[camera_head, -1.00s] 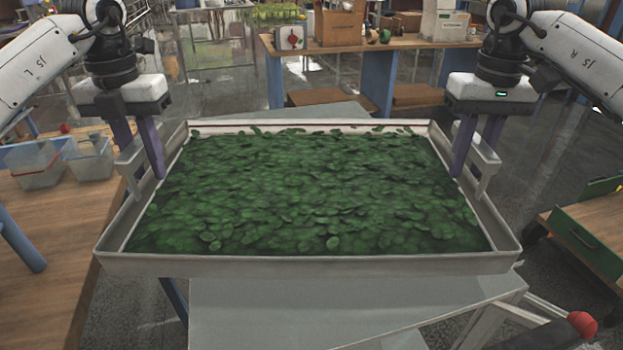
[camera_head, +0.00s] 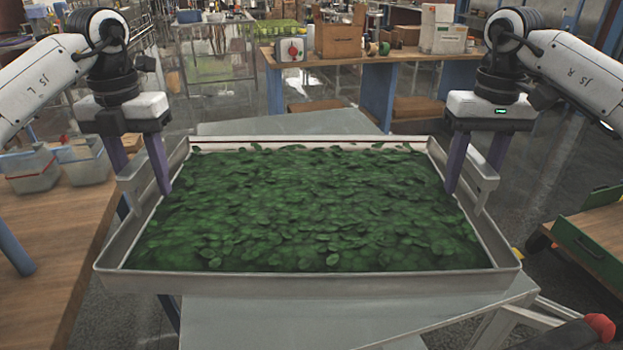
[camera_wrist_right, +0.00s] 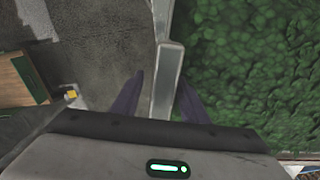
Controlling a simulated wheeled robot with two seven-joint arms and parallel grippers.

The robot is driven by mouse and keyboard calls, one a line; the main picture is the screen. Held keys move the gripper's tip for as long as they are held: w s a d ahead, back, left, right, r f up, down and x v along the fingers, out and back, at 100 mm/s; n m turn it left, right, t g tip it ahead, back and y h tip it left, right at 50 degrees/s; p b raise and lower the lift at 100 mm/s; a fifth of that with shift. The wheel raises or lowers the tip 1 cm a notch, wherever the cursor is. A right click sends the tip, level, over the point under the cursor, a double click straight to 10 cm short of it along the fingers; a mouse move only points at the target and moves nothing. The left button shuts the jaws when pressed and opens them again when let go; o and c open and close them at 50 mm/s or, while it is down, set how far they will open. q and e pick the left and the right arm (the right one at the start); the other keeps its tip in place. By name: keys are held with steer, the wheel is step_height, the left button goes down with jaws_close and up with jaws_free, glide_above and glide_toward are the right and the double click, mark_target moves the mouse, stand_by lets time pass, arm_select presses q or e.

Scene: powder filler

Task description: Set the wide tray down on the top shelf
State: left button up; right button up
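The wide tray (camera_head: 310,285) is a pale, shallow rectangular pan filled with green leaf-like pieces. It looks level, in front of me over a grey surface (camera_head: 250,325); whether it touches that surface is hidden. My left gripper (camera_head: 142,178) straddles the handle (camera_head: 128,190) on the tray's left side, one finger inside the wall and one outside. My right gripper (camera_head: 463,180) straddles the right handle (camera_head: 487,178) likewise. In the right wrist view its fingers (camera_wrist_right: 160,92) flank the handle bar (camera_wrist_right: 168,75).
A wooden table (camera_head: 75,215) with clear bins (camera_head: 85,160) stands at left. A green-fronted wooden unit (camera_head: 590,250) is at right, with a red knob (camera_head: 600,325) at lower right. A bench (camera_head: 400,54) with boxes stands behind. The grey surface extends beyond the tray's far edge.

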arm_select(q)
step_height(320, 180, up, 12)
steer(key=shift+f, duration=0.1)
arm_select(e)
steer(key=shift+a+r, duration=0.1)
steer(key=shift+r, duration=0.25)
step_height(320, 180, up, 11)
steer(key=shift+r, duration=0.2)
stand_by(0.4)
